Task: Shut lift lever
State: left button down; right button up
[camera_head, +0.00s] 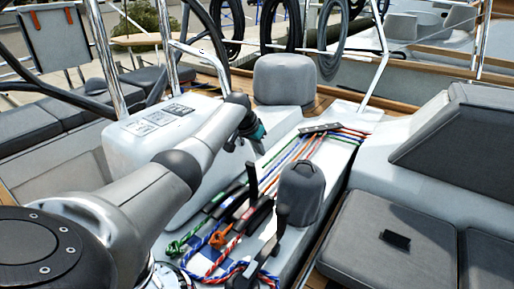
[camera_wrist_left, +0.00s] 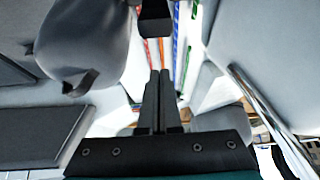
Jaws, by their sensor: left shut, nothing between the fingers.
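A bank of rope clutches with black levers (camera_head: 258,215) sits on the white cockpit top, with coloured ropes running through it. One black lever (camera_head: 252,180) stands upright, while some others lie low. I cannot tell from labels which is the lift lever. My left gripper (camera_head: 240,143) is above and behind the clutches, partly hidden by its own wrist. In the left wrist view its two black fingers (camera_wrist_left: 160,75) are together with nothing between them. A black block (camera_wrist_left: 155,20) shows just beyond the fingertips. My right gripper is not in view.
A grey covered winch (camera_head: 303,188) stands close right of the clutches; its cover also shows in the left wrist view (camera_wrist_left: 85,45). Another grey cover (camera_head: 285,80) stands farther back. A white raised box (camera_head: 150,125) is left, and grey cushions (camera_head: 390,240) are right.

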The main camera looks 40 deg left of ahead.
pick_arm(q)
jog(key=shift+s+d+f+p, duration=0.1)
jog(key=shift+s+f+p, duration=0.25)
jog(key=shift+s, duration=0.55)
jog(key=shift+s+d+f+p, duration=0.1)
jog(key=shift+s+f+p, duration=0.2)
jog(key=shift+s, duration=0.6)
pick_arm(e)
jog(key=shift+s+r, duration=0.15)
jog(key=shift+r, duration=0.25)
pick_arm(q)
jog(key=shift+s, duration=0.15)
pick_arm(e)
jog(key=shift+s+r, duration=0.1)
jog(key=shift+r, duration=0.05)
